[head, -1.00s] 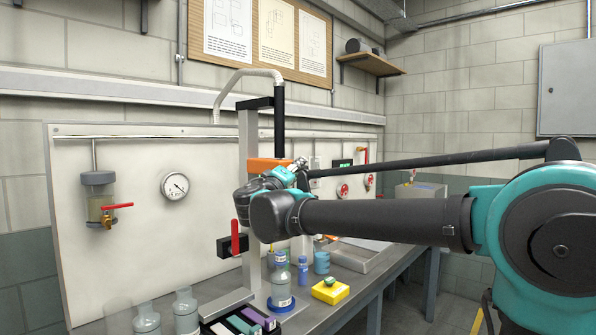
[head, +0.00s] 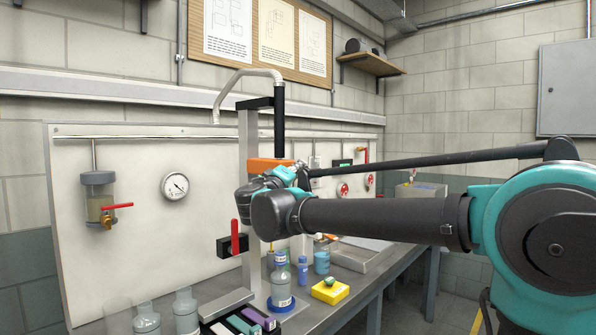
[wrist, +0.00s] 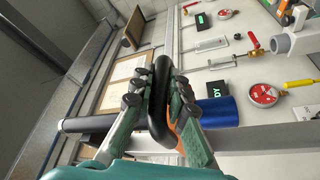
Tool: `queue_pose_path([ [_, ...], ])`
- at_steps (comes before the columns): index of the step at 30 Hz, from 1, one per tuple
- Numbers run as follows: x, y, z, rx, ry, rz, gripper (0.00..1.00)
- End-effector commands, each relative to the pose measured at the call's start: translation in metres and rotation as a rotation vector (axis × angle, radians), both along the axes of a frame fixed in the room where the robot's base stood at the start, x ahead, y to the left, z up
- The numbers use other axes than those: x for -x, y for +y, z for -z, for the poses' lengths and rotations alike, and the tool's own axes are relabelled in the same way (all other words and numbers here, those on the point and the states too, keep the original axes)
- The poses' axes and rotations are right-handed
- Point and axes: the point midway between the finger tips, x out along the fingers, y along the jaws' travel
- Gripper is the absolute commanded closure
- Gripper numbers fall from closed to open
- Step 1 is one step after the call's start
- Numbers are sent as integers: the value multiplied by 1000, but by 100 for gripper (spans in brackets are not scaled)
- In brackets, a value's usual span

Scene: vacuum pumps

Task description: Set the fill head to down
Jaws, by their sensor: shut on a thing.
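The fill head's orange block (head: 268,164) sits high on a grey upright column (head: 244,150), with a black rod (head: 279,125) and a pale hose above it. Its orange part (wrist: 174,138) shows partly behind my fingers in the wrist view. My gripper (wrist: 160,98) is shut on a black rounded handle (wrist: 157,110) in front of the orange part. A blue cylinder (wrist: 219,112) is beside the fingers there. In the head view my wrist hides the fingertips and the handle.
A red lever (head: 235,236) on a black block is left of the column. The bench holds a yellow box (head: 330,291), a blue jar (head: 321,262), a tray of coloured items and several bottles. A panel with gauges (head: 174,186) stands behind.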

Motion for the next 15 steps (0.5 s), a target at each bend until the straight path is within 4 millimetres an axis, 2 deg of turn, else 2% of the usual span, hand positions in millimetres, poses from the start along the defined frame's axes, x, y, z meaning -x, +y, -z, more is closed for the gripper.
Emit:
queue_pose_path([
  [4, 0, 0, 5, 0, 1, -1, 100],
  [8, 0, 0, 21, -1, 1, -1, 100],
  [11, 0, 0, 42, -1, 1, -1, 100],
  [15, 0, 0, 80, -1, 1, -1, 100],
])
